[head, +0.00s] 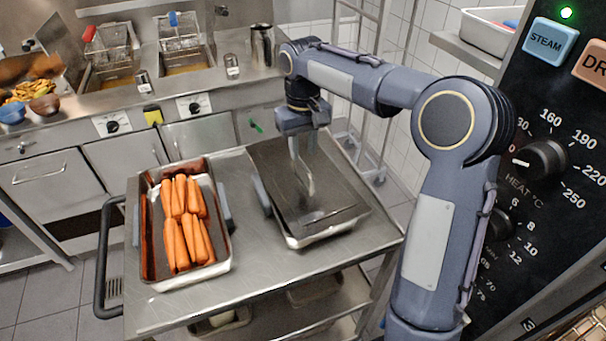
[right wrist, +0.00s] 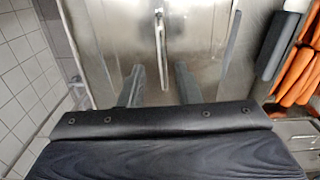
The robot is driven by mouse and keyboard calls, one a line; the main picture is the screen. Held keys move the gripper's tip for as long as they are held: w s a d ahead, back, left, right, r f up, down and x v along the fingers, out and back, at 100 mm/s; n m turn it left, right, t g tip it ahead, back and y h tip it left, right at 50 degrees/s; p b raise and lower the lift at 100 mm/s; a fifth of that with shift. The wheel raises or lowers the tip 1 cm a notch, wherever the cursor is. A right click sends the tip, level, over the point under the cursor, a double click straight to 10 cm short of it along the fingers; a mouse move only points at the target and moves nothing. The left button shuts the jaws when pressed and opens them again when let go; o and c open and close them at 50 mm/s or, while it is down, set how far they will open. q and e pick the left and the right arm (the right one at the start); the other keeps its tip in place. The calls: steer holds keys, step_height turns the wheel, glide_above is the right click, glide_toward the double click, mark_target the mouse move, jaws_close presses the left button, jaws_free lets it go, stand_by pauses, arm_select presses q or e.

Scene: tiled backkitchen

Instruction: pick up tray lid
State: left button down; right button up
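The tray lid (head: 335,190) is a dark metal sheet with a raised bar handle (head: 305,176). It lies on a metal tray (head: 318,236) at the right of the cart top. My right gripper (head: 302,143) is above the far part of the lid, pointing down. In the right wrist view its two fingers (right wrist: 160,74) are apart with nothing gripped. The lid handle (right wrist: 161,45) shows in line with the gap, its near end between the fingertips in the picture. I cannot tell how far below it is. My left gripper is not in view.
The steel cart (head: 262,275) also carries an open tray (head: 190,283) of carrots on the left. Fryers with baskets (head: 110,48) stand behind. An oven panel (head: 550,160) is close on the right. A lower shelf holds more trays.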

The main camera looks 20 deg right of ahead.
mark_target(302, 162)
step_height(302, 162, down, 5)
steer(key=shift+a+f, duration=0.15)
steer(key=shift+c, duration=0.3)
jaws_close()
